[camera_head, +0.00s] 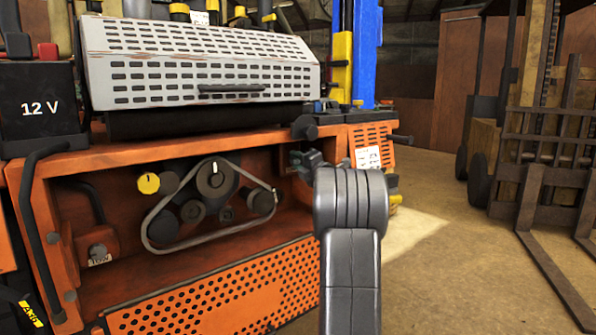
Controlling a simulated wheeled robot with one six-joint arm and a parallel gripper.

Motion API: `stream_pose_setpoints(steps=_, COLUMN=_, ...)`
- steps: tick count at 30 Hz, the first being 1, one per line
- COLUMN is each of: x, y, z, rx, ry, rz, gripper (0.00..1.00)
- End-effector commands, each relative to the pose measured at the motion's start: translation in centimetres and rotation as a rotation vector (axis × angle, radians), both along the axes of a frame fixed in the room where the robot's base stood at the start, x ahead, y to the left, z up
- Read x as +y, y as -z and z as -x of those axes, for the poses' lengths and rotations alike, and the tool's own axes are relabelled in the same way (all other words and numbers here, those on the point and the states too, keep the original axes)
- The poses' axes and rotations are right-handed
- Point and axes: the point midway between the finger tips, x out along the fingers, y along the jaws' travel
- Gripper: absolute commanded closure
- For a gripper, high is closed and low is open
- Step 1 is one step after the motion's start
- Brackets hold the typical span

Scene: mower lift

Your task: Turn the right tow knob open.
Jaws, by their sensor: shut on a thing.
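An orange machine (165,165) stands at the left with an open front bay. My arm rises at the lower middle, and my gripper (302,160) reaches the machine's right front post beside the bay. The gripper is small and dark in this view. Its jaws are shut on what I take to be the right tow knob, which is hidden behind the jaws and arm. I cannot tell how far that knob is turned. A yellow round knob (148,183) with a dark mark sits at the left inside the bay.
A belt (153,218) runs round several dark pulleys in the bay. A 12 V battery (38,105) stands at the far left. A dark round cap (304,128) juts out just above my gripper. The floor at right is clear up to a forklift (545,150).

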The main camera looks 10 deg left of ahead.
Motion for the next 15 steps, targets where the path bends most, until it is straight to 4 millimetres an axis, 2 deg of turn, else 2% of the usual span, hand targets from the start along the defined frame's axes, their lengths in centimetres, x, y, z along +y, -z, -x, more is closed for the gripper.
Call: stream_pose_setpoints(steps=15, x=-0.07, y=0.17, z=-0.07, rx=-0.227, ry=0.0, rz=0.177, gripper=0.91)
